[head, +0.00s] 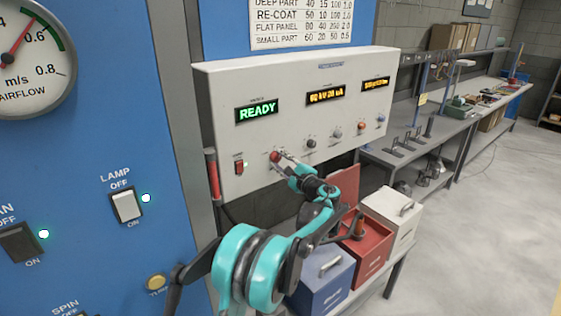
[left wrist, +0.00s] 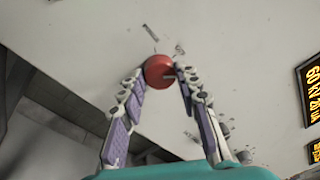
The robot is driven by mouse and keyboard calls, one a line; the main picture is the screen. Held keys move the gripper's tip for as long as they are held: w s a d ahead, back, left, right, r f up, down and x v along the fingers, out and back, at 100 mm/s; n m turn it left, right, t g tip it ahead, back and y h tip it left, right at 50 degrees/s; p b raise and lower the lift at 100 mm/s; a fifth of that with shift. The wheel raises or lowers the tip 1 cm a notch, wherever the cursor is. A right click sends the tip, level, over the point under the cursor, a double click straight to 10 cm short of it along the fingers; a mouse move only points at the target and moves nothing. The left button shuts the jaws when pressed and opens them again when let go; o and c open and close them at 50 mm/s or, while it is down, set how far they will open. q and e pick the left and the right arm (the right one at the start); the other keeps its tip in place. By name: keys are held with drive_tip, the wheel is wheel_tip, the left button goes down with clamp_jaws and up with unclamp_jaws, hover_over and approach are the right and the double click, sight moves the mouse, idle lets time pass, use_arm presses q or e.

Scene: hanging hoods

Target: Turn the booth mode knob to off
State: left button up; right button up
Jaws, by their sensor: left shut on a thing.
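The booth mode knob is a round red knob (head: 275,156) at the lower left of the white control panel (head: 225,80). The red knob also shows at the top middle of the left wrist view (left wrist: 160,71). My left gripper (head: 281,159) is at the panel with its fingertips on either side of the red knob. In the left wrist view the left gripper (left wrist: 160,78) is shut on the red knob. The knob's pointer mark and the small labels around it are too small to read. My right gripper is in neither view.
A green READY display (head: 257,112) and two amber displays sit above a row of smaller knobs (head: 336,133). A red rocker switch (head: 239,167) is left of the red knob. Below are blue (head: 322,283), red and white boxes. A blue wall with a gauge (head: 30,50) stands at left.

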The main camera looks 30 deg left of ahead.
use_arm(q)
drive_tip(key=n, duration=0.4)
drive_tip(key=shift+n, duration=0.4)
drive_tip(key=shift+f+n+y, duration=0.1)
drive_tip(key=shift+n+y, duration=0.2)
drive_tip(key=shift+n, duration=1.6)
drive_tip(key=o, duration=1.2)
drive_tip(key=r+v, duration=0.1)
drive_tip(key=v, duration=1.1)
drive_tip(key=shift+w+f, duration=0.2)
drive_tip(key=shift+f, duration=0.2)
drive_tip(key=shift+d, duration=0.1)
